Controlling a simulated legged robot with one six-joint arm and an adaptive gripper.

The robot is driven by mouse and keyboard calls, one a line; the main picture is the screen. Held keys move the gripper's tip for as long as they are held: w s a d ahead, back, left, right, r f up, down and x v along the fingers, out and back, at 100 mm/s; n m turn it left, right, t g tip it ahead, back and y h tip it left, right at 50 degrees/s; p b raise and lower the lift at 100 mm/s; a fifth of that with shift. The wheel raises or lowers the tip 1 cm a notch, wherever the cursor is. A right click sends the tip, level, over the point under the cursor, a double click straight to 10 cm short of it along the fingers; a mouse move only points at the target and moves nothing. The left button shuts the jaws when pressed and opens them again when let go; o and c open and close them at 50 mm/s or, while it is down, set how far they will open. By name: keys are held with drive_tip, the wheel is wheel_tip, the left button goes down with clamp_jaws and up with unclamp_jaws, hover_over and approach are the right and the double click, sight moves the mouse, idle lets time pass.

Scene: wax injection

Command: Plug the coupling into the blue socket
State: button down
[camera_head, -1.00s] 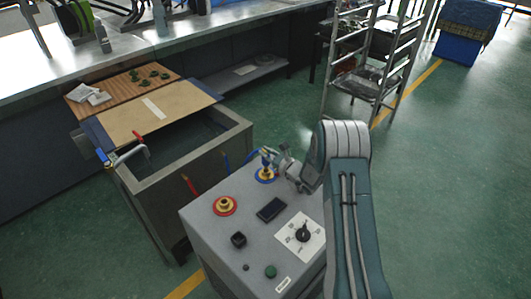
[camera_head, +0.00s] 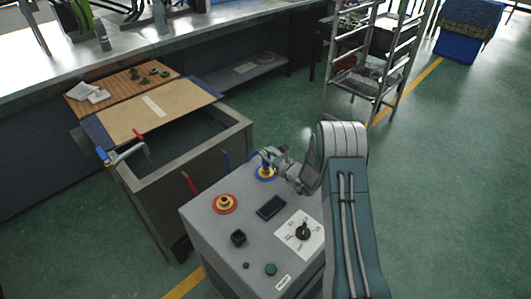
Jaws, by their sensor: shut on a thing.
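The blue socket (camera_head: 265,173) is a blue ring with a brass centre on the far part of the grey machine's top. My gripper (camera_head: 276,158) reaches in from the right, just above and beside the socket. It is shut on the coupling (camera_head: 267,156), a small bluish piece over the socket. The coupling is small and partly hidden by the fingers, so I cannot tell whether it is seated or only close above the brass centre.
The grey machine (camera_head: 228,243) carries a red socket (camera_head: 224,204), a dark display (camera_head: 270,207), a black knob (camera_head: 302,231) and a green button (camera_head: 270,269). A tank (camera_head: 186,167) with boards on it stands to the left. A metal rack (camera_head: 352,75) stands behind.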

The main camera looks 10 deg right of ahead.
drive_tip(key=shift+f, duration=1.05)
drive_tip(key=c, duration=0.6)
unclamp_jaws()
drive_tip(key=shift+c, duration=0.2)
drive_tip(key=shift+d, duration=0.1)
drive_tip(key=v, duration=1.1)
drive_tip(key=shift+s+d, duration=0.2)
drive_tip(key=shift+s, duration=0.15)
